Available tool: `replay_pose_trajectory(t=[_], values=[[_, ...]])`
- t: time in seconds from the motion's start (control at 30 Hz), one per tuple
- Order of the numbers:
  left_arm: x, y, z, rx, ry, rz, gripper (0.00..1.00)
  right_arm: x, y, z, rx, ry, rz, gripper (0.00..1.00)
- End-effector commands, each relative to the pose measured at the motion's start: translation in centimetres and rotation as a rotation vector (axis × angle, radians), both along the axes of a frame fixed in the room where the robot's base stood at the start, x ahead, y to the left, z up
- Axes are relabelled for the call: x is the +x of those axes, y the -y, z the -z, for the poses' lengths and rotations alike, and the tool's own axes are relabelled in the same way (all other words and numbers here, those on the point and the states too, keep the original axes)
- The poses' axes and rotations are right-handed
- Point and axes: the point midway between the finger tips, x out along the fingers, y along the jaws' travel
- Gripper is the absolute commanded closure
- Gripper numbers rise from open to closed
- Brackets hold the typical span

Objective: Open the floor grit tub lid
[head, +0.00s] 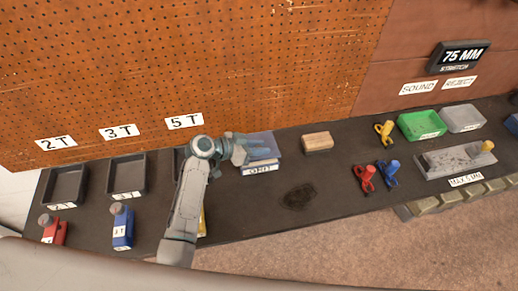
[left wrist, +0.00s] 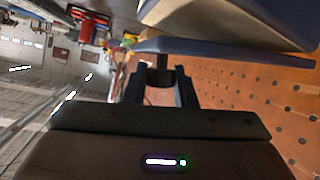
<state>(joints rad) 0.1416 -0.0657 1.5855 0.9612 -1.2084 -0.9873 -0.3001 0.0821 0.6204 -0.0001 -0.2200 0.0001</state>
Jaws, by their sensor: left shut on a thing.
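The grit tub (head: 261,170) is a small box with a white label on its front, standing on the dark bench below the pegboard. Its blue lid (head: 262,143) lies over it, partly behind my gripper. I cannot tell whether the lid is slightly raised. My left gripper (head: 239,151) is at the lid's left side. In the left wrist view the gripper (left wrist: 160,76) is shut on a short dark handle beside the blue lid (left wrist: 225,46). My right gripper is not in view.
A tan block (head: 317,142) lies right of the tub. A dark patch (head: 299,195) marks the bench in front. Red (head: 365,178), blue (head: 388,172) and yellow (head: 384,131) clamp-like pieces stand farther right, near a green tray (head: 421,124). Dark trays (head: 126,174) are left.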

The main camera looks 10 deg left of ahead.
Motion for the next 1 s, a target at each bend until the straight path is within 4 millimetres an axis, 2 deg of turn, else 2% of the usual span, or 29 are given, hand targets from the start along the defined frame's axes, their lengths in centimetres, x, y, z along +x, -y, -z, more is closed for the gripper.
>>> replay_pose_trajectory(t=[0.07, 0.23, 0.6, 1.0], values=[[0.5, -0.2, -1.0, -0.015, -0.055, 0.001, 1.00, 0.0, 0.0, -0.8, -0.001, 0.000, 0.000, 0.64], [1.3, -0.4, -1.9, -0.053, -0.170, 0.001, 1.00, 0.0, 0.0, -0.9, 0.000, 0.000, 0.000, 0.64], [2.8, -0.9, -3.4, -0.052, -0.158, -0.002, 1.00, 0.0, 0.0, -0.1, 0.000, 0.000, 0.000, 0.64], [3.2, -1.1, -3.8, -0.052, -0.156, -0.003, 1.00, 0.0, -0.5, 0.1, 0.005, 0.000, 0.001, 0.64]])
